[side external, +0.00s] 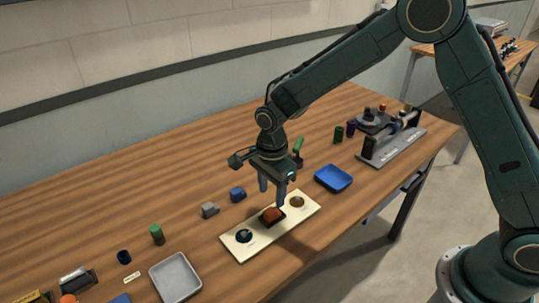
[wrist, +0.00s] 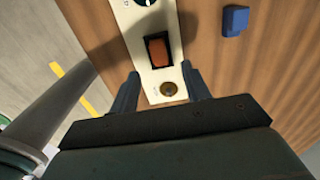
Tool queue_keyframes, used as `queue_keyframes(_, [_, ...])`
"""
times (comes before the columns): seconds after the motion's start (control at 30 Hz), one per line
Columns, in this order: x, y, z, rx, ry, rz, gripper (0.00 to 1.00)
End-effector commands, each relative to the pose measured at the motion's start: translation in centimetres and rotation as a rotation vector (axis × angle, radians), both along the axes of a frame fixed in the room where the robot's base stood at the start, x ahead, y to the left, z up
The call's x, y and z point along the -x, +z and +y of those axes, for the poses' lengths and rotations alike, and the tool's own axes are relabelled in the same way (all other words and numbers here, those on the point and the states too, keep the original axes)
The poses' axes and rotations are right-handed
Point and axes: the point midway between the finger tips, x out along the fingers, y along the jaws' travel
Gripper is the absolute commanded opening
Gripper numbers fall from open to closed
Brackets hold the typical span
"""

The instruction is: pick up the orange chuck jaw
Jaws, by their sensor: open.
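In the wrist view my gripper's fingers (wrist: 160,73) stand apart on either side of the board. The exact height gap is hard to tell.
The board also holds a dark round piece (side external: 244,236) and a brass-coloured round piece (side external: 297,202). A grey block (side external: 209,210) and a blue block (side external: 237,194) stand behind it. A blue tray (side external: 333,179) is to the right, a grey tray (side external: 175,278) to the left.

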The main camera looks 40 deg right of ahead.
Motion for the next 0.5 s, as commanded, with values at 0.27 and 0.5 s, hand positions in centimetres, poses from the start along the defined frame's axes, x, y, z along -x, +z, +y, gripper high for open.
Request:
queue_keyframes(0.27, [0.0,-1.0,0.0,0.000,0.000,0.000,0.47])
queue_keyframes(0.5, [0.1,-1.8,0.0,0.001,0.000,0.002,0.47])
